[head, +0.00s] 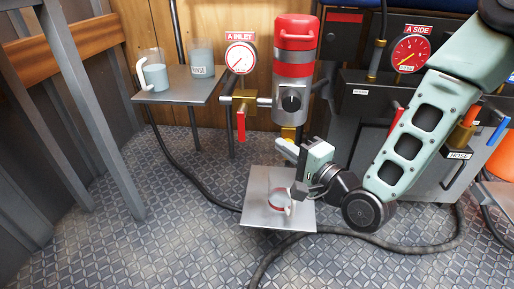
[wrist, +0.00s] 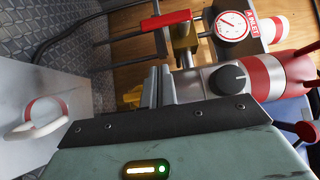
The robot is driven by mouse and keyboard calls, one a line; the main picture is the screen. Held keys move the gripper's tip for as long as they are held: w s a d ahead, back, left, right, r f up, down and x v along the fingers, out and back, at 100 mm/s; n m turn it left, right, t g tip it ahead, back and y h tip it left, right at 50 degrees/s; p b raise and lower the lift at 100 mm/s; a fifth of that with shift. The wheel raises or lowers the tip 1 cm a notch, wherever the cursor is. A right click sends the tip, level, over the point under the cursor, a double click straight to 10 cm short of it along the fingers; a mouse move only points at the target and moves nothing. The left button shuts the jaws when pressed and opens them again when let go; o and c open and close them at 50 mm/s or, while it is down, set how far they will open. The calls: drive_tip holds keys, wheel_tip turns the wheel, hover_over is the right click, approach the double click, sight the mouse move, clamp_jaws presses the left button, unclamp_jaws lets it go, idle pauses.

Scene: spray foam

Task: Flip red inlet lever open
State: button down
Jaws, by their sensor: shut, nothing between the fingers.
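The red inlet lever (head: 241,124) hangs straight down from the brass inlet valve (head: 245,104), under the A INLET gauge (head: 239,57). In the wrist view the red lever (wrist: 166,20) lies across the top, joined to the brass valve (wrist: 183,42). My gripper (head: 283,147) is low and to the right of the lever in the head view, below the red and silver cylinder. In the wrist view its two fingers (wrist: 159,78) are together and empty, pointing toward the valve. They look apart from the lever.
The red and silver cylinder (head: 292,85) with a black knob stands right of the valve. A metal plate (head: 262,215) with a red-banded mug (head: 280,201) is below my gripper. A shelf (head: 180,92) with a pitcher (head: 152,74) and a RINSE container (head: 202,58) is left. A dark hose crosses the floor.

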sight(243, 123)
drive_tip(key=w+a+b, duration=0.3)
drive_tip(key=a, duration=0.3)
drive_tip(key=shift+a, duration=0.3)
